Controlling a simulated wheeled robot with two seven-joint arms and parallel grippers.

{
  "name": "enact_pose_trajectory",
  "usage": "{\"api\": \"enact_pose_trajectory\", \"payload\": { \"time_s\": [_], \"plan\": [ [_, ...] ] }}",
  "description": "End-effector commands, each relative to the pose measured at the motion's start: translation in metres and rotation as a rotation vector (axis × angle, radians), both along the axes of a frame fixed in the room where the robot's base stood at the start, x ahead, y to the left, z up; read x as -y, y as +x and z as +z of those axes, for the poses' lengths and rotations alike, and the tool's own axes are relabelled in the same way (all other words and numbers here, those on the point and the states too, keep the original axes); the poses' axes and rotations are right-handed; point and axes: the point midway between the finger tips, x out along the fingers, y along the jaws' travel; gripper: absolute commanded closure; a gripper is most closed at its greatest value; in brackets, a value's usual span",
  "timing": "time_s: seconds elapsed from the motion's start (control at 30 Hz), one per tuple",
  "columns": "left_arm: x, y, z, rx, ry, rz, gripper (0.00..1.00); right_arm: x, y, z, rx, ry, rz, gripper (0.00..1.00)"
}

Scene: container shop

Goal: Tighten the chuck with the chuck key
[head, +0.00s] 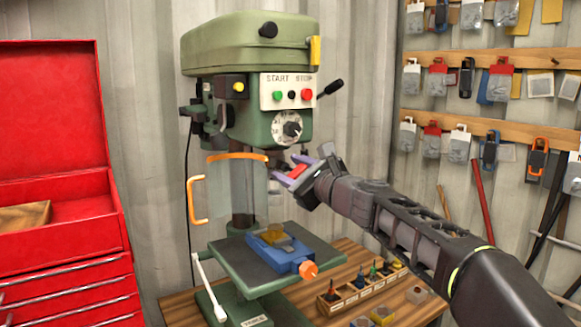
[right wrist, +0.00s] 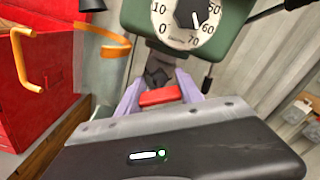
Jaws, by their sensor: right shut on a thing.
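The green drill press (head: 247,95) stands on a wooden bench. Its dark chuck (right wrist: 157,70) hangs under the head, below the dial, in the right wrist view. My right gripper (head: 285,170) has purple fingers and is just below the drill head, in front of the chuck area. It is shut on a red piece, seemingly the chuck key's handle (right wrist: 160,96), which lies between the fingers in the right wrist view. I cannot tell whether the key's tip touches the chuck. My left gripper is not in view.
A clear guard with orange edges (head: 238,156) hangs left of my gripper. A blue vise (head: 278,252) sits on the drill table below. A wooden tray of bits (head: 362,291) lies on the bench. A red tool chest (head: 55,250) stands at left.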

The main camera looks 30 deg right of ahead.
Motion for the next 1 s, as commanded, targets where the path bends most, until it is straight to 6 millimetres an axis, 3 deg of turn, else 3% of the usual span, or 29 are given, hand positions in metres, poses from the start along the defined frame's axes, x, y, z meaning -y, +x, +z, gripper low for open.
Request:
{"api": "enact_pose_trajectory", "payload": {
  "time_s": [0.4, 0.73, 1.0],
  "plan": [
    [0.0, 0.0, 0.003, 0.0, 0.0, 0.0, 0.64, 0.0, 0.0, 0.001, 0.002, 0.058, 0.001, 1.0],
    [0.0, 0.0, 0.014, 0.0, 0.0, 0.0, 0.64, 0.0, 0.0, 0.001, 0.007, 0.291, 0.0, 1.0],
    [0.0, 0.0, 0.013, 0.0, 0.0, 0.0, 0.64, 0.0, 0.0, 0.0, 0.008, 0.299, 0.0, 1.0]
  ]
}}
